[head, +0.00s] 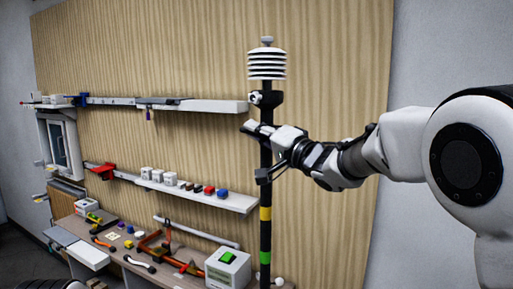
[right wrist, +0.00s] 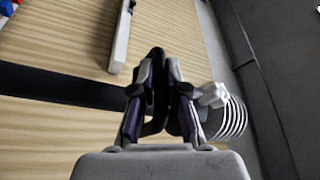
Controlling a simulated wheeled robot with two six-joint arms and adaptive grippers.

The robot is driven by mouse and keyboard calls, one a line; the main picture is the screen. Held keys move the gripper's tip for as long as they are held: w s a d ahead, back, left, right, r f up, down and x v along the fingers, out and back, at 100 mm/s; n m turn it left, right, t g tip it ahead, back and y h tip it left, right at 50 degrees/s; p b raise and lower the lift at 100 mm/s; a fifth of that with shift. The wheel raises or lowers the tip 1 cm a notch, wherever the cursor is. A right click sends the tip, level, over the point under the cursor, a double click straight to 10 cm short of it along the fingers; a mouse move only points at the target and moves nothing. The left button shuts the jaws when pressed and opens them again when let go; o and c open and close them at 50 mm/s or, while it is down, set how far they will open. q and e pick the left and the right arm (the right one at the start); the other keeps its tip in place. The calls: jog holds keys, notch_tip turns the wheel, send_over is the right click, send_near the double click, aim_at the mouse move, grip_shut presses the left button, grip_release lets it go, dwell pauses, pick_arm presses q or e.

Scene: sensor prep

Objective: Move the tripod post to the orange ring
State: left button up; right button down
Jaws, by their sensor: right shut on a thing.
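The tripod post (head: 265,195) is a tall black pole standing about upright in the head view. It has a white louvred shield (head: 266,66) on top, and yellow and green bands lower down. Its foot is below the picture. My right gripper (head: 262,149) is shut on the post below the black clamp. In the right wrist view the right gripper (right wrist: 160,92) has its fingers around the post (right wrist: 60,85), which runs off to the left, with the shield (right wrist: 232,118) at the right. I cannot make out an orange ring.
Two white wall shelves (head: 213,106) (head: 237,203) hold small parts left of the post. A workbench (head: 60,205) below carries tools, orange-handled items and a white box (head: 228,270) with a green top, close to the post. A wood-panelled wall (head: 190,50) stands behind.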

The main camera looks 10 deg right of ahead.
jog(key=shift+r, duration=0.7)
jog(key=c, duration=1.2)
grip_release()
jog(key=shift+f, duration=0.1)
jog(key=shift+f, duration=0.1)
